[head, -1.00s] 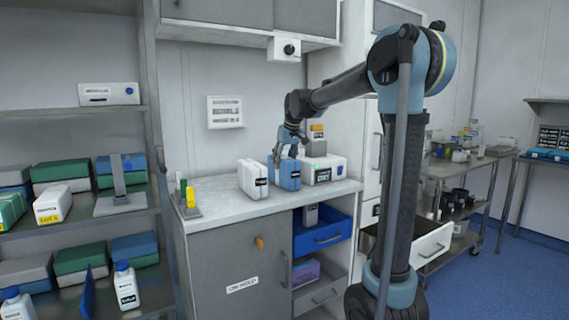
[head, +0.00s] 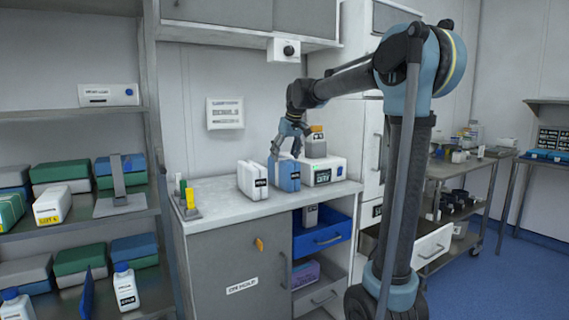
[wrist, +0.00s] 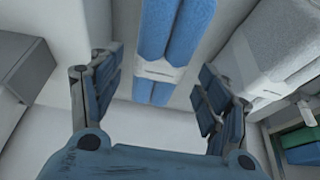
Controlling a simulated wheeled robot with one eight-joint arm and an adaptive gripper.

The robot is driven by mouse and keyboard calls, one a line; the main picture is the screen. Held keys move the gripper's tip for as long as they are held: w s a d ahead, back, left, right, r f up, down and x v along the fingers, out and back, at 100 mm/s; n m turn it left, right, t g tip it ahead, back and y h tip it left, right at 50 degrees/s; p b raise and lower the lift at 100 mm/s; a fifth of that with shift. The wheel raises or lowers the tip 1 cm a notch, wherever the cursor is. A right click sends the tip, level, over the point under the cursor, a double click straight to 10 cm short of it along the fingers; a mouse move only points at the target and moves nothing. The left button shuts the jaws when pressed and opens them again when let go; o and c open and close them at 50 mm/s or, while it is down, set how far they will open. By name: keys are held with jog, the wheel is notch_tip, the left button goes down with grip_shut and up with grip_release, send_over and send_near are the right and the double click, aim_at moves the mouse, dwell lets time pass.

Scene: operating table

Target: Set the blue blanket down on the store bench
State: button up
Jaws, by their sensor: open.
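The blue blanket (head: 288,175), a folded upright bundle, stands on the store bench (head: 213,203), beside a white folded bundle (head: 252,179) on its left. My gripper (head: 287,152) is open just above the blue blanket's top. In the wrist view the blue blanket (wrist: 172,38), with a pale band around it, shows ahead between the two spread fingers of my gripper (wrist: 158,78). I see a gap on both sides of it, and nothing is held. The blanket's lower part is hidden in the wrist view.
A white box device (head: 324,172) stands close to the blanket's right. Small coloured items (head: 187,198) stand at the bench's left end. An open blue drawer (head: 325,236) juts out below. The bench front left of the bundles is clear.

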jog(key=v, duration=0.8)
jog(key=s+d+f+m+h, duration=0.1)
jog(key=s+d+f+m, duration=0.1)
jog(key=s+d+f, duration=0.6)
jog(key=s+d+f+m, duration=0.1)
jog(key=s+d+f, duration=0.55)
jog(key=s, duration=0.35)
jog(key=s+d+f+m, duration=0.1)
jog(key=s+d+f, duration=0.2)
jog(key=s+f, duration=0.6)
jog(key=s+d+f+m+g+h, duration=0.1)
jog(key=s+d+f, duration=0.3)
jog(key=s+f, duration=0.6)
notch_tip(320, 180, down, 2)
jog(key=shift+d+f+m, duration=0.2)
jog(key=shift+d+m, duration=0.05)
jog(key=shift+m, duration=0.55)
jog(key=shift+s, duration=0.1)
